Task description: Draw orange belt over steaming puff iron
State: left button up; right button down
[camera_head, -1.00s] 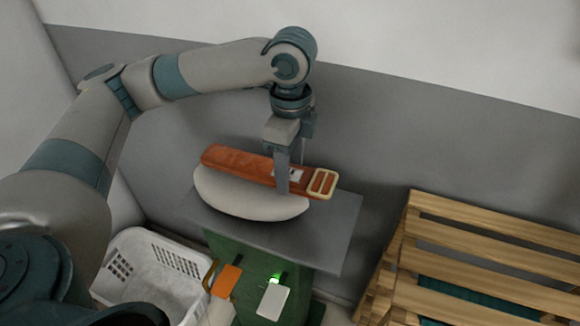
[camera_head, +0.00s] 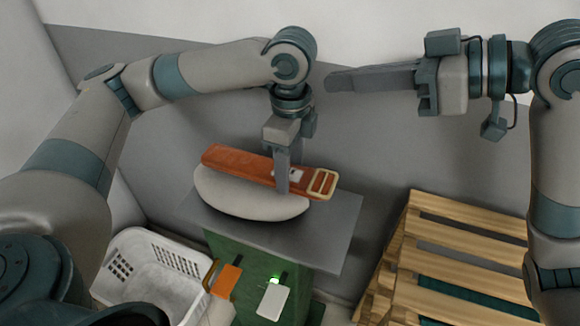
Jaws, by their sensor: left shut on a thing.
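The orange belt (camera_head: 235,161) lies lengthwise over the top of the white puff iron (camera_head: 240,197), with its pale buckle (camera_head: 322,184) at the right end. My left gripper (camera_head: 283,185) points down and is shut on the belt near the buckle, beside a small white label. Its fingers hide part of the belt. The puff iron is a rounded pad on a grey tabletop (camera_head: 335,225). My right gripper (camera_head: 345,80) is raised at the upper right, pointing left, clear of the belt; whether its fingers are apart cannot be told.
A white basket (camera_head: 150,275) stands on the floor at lower left. A wooden slatted pallet (camera_head: 465,255) is at lower right. An orange tag (camera_head: 228,281) and a white pedal-like piece with a green light (camera_head: 272,300) show below the table. A grey wall is behind.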

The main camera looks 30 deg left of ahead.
jog(key=s+a+f+n+g+h, duration=0.1)
jog(key=s+a+f+h, duration=0.2)
jog(key=f, duration=0.4)
jog(key=s+a+f+n+g+h, duration=0.1)
jog(key=s+a+f, duration=0.3)
jog(key=s+f, duration=0.2)
jog(key=s+d+f+t+h, duration=0.1)
jog(key=s+f+h, duration=0.2)
jog(key=f, duration=0.9)
jog(key=s+d+f+t+h, duration=0.1)
jog(key=s+f+h, duration=0.2)
jog(key=f, duration=0.9)
jog(key=shift+s+d+h, duration=0.15)
jog(key=shift+h, duration=0.35)
jog(key=shift+f, duration=0.15)
jog(key=shift+d+x, duration=0.2)
jog(key=shift+x, duration=0.65)
jog(key=shift+d+x, duration=0.2)
jog(key=shift+x, duration=0.65)
jog(key=shift+d+x, duration=0.2)
jog(key=shift+x, duration=0.65)
